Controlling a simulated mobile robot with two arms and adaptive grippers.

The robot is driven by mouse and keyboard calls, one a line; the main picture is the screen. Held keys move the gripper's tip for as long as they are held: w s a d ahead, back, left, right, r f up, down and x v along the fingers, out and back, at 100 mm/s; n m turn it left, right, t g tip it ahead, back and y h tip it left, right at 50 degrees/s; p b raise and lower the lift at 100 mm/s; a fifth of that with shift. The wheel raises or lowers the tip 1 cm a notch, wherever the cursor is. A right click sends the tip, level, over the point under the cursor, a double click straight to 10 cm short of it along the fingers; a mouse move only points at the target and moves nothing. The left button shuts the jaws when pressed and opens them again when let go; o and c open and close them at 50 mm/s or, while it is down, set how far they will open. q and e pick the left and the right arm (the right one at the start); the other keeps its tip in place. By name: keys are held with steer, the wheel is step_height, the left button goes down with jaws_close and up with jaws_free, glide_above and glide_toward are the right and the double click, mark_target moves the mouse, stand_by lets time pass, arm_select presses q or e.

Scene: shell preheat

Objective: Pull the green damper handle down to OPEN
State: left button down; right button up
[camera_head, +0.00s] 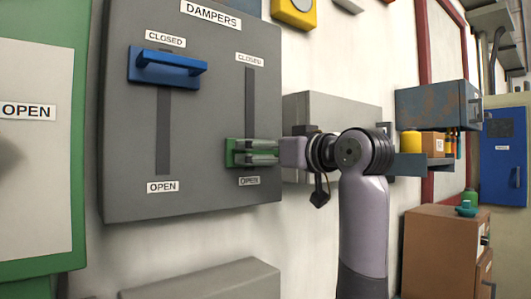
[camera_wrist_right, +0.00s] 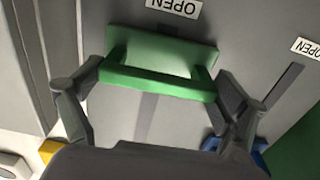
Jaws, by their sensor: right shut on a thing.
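The green damper handle (camera_head: 233,146) sits at the low end of the right-hand slot on the grey DAMPERS panel (camera_head: 210,205), just above an OPEN label (camera_head: 249,181). My right gripper (camera_head: 264,152) reaches in from the right and is shut on this handle. In the right wrist view the green handle (camera_wrist_right: 158,83) shows its bar and back plate, with a finger at each end of the bar. The blue damper handle (camera_head: 165,68) is at the top of the left-hand slot, just below its CLOSED label. My left gripper is not in view.
A grey box (camera_head: 335,108) is on the wall behind my right wrist. A rusty blue-grey box (camera_head: 432,105) and a brown cabinet (camera_head: 440,248) stand farther right. A green-framed panel (camera_head: 35,150) marked OPEN is at the left, and a grey ledge (camera_head: 205,282) is below.

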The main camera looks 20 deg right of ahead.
steer(key=shift+w+a+f, duration=0.1)
steer(key=shift+w+f, duration=0.05)
steer(key=shift+f, duration=0.3)
steer(key=o, duration=1.4)
steer(key=shift+r, duration=0.15)
steer(key=shift+r, duration=0.1)
steer(key=shift+s+d, duration=0.2)
steer(key=shift+s, duration=0.2)
steer(key=v, duration=1.1)
steer(key=shift+s, duration=0.2)
